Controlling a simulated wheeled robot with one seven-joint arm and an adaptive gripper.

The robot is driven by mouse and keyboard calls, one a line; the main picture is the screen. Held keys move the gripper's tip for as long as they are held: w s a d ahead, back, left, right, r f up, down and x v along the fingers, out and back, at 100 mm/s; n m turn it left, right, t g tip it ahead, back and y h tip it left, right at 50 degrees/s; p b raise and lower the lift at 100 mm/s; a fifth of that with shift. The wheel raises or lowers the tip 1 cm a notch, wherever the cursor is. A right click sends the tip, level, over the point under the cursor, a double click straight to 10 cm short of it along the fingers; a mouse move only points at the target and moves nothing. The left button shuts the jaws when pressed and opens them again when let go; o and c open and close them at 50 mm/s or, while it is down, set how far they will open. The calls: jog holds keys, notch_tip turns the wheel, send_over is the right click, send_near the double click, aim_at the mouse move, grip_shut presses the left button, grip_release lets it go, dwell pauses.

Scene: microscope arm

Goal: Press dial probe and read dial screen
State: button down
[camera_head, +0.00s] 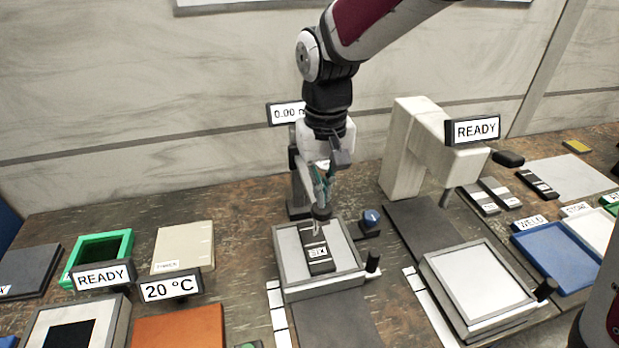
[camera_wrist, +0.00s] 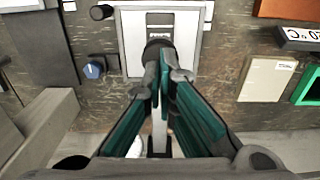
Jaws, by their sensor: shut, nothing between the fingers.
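The dial screen (camera_head: 285,114) reads "0.00" with its right end hidden behind my arm. The dial stand (camera_head: 297,190) rises behind a grey tray (camera_head: 345,265), partly hidden by my gripper. A dark block with white label stripes (camera_head: 318,262) lies in that tray. The dark round probe part (camera_head: 321,212) is above the block, just below my gripper (camera_head: 321,198). In the wrist view my gripper (camera_wrist: 157,85) is shut and empty, with the dark round part (camera_wrist: 158,45) at its tips. I cannot tell whether they touch.
A blue knob (camera_head: 371,218) is right of the tray. A white press-like machine (camera_head: 405,150) with a READY screen (camera_head: 476,130) stands further right, with another tray (camera_head: 478,283) before it. Left are a green frame (camera_head: 125,243) and a "20 °C" screen (camera_head: 170,288).

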aim_at(322, 211)
dwell(0.5)
jog(key=shift+f+b, duration=1.1)
jog(key=shift+f, duration=1.8)
jog(key=shift+r, duration=0.15)
jog(key=shift+r+p, duration=1.9)
jog(key=shift+r, duration=1.05)
jog(key=shift+r, duration=0.1)
notch_tip(322, 211, up, 12)
